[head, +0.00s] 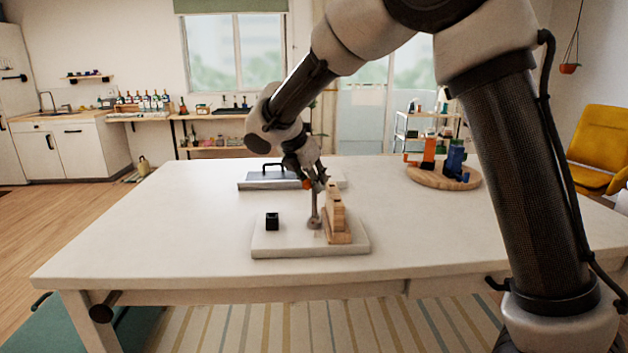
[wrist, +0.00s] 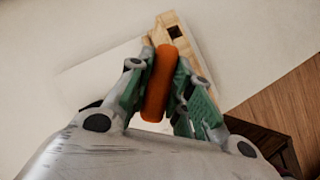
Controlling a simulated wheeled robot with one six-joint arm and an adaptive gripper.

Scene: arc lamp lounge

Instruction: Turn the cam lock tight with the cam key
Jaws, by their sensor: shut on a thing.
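My gripper (head: 313,180) is shut on the orange handle of the cam key (wrist: 161,82), with a green finger on each side of it. In the head view the key's grey shaft (head: 314,205) hangs about upright below the fingers. Its lower end meets a small round grey piece, apparently the cam lock (head: 314,223), on the pale board (head: 285,245). I cannot tell how fully the key sits in it. A wooden piece (head: 337,225) stands close to the right of the shaft. In the wrist view this wood (wrist: 182,40) shows a dark square hole; the handle hides the lock.
A small black open block (head: 272,221) stands on the board's left part. Behind is a grey tray with a black handle (head: 268,180). A round wooden board (head: 430,182) with orange and blue things is at the right. The white table's (head: 140,230) left side is clear.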

